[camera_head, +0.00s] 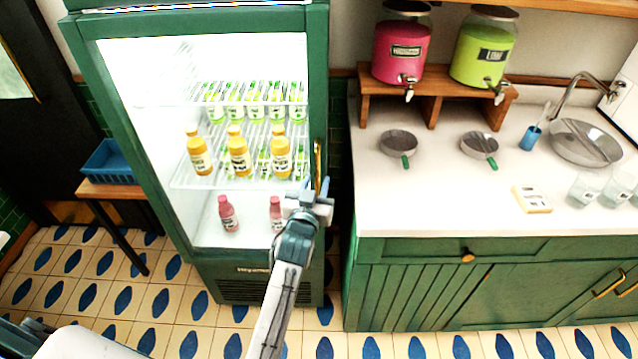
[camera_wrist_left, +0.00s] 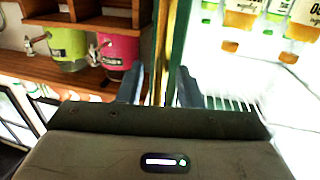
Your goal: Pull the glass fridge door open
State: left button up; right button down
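The fridge's glass door (camera_head: 150,140) has a green frame and appears closed. Its upright brass handle (camera_head: 318,160) is on the right side of the door; bottles show through the glass. My left gripper (camera_head: 317,187) is at the lower part of the handle. In the left wrist view, the handle (camera_wrist_left: 159,60) runs between the two spread fingers (camera_wrist_left: 160,88), with the green door edge beside it. The fingers look apart, with a gap around the handle; whether either one touches it is hard to tell. My right gripper is not in view.
A white-topped green counter (camera_head: 440,205) stands right of the fridge, with a narrow gap between. It holds pans, a sink (camera_head: 585,142) and a wooden stand (camera_head: 430,98) with two drink dispensers. A blue crate (camera_head: 108,158) sits on a small table at left. Tiled floor is clear in front.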

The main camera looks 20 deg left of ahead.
pick_arm(q)
jog(key=shift+w+a+b, duration=0.2)
jog(key=shift+w+b, duration=0.2)
jog(key=shift+w, duration=0.95)
jog(key=shift+c, duration=0.2)
grip_shut()
